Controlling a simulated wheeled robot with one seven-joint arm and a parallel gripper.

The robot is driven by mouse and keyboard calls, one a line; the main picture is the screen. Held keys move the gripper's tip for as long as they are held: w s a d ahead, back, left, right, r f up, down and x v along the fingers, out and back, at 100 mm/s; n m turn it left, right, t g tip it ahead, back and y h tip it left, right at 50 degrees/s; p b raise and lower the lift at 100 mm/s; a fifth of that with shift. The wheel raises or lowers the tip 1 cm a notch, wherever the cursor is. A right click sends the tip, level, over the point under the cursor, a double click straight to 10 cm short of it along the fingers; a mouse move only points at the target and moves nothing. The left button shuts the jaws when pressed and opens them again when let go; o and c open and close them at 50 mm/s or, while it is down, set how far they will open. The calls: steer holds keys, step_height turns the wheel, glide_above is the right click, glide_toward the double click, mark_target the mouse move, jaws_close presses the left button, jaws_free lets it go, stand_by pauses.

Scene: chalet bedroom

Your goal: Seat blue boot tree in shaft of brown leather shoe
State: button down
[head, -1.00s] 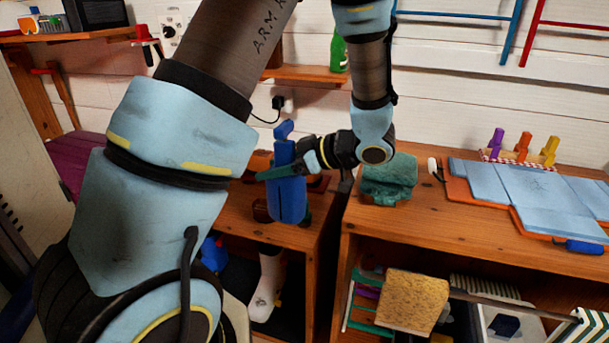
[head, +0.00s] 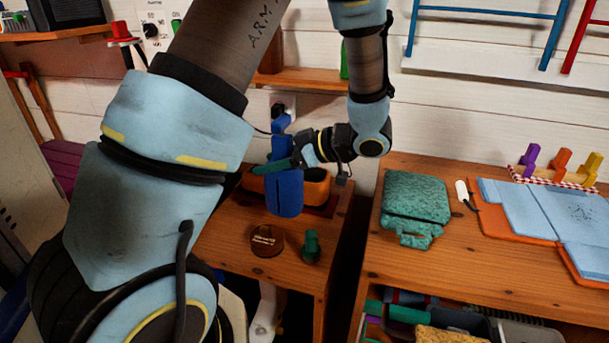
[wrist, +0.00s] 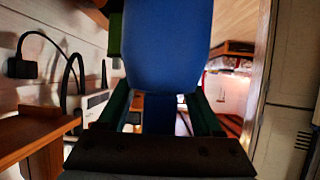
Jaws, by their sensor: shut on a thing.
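My gripper (head: 275,167) is shut on the blue boot tree (head: 285,193), which hangs roughly upright above the small wooden table at the left. In the wrist view the boot tree (wrist: 168,45) fills the space between the green fingers (wrist: 160,108). An orange-brown open-topped thing (head: 317,188), apparently the brown leather shoe, lies on a dark mat at the table's back. The boot tree covers its middle in the head view. I cannot tell whether the tree's lower end is in front of the shoe or inside it.
A brown round tin (head: 267,240) and a green knobbed piece (head: 311,246) stand on the table's front. A white boot (head: 265,315) is below. The wall and socket (head: 283,103) are close behind.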

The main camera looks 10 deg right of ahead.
steer(key=w+d+p, duration=0.2)
steer(key=w+d, duration=0.3)
steer(key=w, duration=0.3)
steer(key=w+d+p, duration=0.1)
steer(key=w+d, duration=0.3)
steer(key=w, duration=0.3)
step_height(320, 180, down, 7)
steer(key=p, duration=0.1)
steer(key=shift+p, duration=0.35)
steer(key=shift+c, duration=0.2)
jaws_free()
steer(key=b+v, duration=0.2)
steer(key=v, duration=1)
steer(key=shift+d, duration=0.1)
